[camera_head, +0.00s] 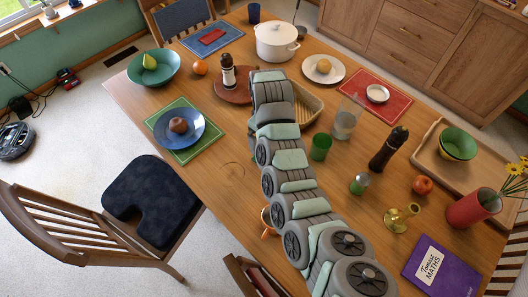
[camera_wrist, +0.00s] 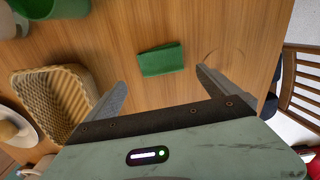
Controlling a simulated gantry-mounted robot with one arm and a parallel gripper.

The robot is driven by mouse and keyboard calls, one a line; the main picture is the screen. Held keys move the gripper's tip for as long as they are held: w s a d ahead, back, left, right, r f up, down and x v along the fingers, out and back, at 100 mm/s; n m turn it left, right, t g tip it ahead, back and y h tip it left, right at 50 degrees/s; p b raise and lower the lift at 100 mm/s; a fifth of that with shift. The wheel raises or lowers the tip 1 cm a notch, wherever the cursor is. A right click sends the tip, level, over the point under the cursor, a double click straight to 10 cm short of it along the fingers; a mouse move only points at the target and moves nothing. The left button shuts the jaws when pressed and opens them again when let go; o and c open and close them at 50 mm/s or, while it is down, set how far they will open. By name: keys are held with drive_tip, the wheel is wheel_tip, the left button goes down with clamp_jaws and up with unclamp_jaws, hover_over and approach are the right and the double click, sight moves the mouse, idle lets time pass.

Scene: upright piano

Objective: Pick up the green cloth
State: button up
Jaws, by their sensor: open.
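The green cloth (camera_wrist: 162,59) lies folded as a small rectangle on the wooden table in the wrist view. My gripper (camera_wrist: 160,77) is open, with its two fingers apart and nothing between them. The cloth lies beyond the fingertips, between their lines, and appears apart from them. In the head view the cloth cannot be made out and my arm covers the middle of the table. My gripper's fingers are also hidden there behind the arm.
A wicker basket (camera_wrist: 52,92) stands left of the cloth in the wrist view. In the head view, a green cup (camera_head: 320,147) and a glass pitcher (camera_head: 345,122) stand right of my arm. A green placemat (camera_head: 176,108) under a blue plate lies left. Table around the cloth is bare.

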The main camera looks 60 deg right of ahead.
wheel_tip(320, 180, down, 4)
drive_tip(key=shift+r, duration=0.2)
drive_tip(key=shift+w+f, duration=0.15)
drive_tip(key=shift+f, duration=0.95)
drive_tip(key=shift+w+f, duration=0.1)
drive_tip(key=shift+f, duration=1)
drive_tip(key=shift+a+f, duration=0.15)
drive_tip(key=shift+f, duration=0.4)
drive_tip(key=shift+c, duration=0.6)
drive_tip(key=c, duration=1)
drive_tip(key=shift+r, duration=0.2)
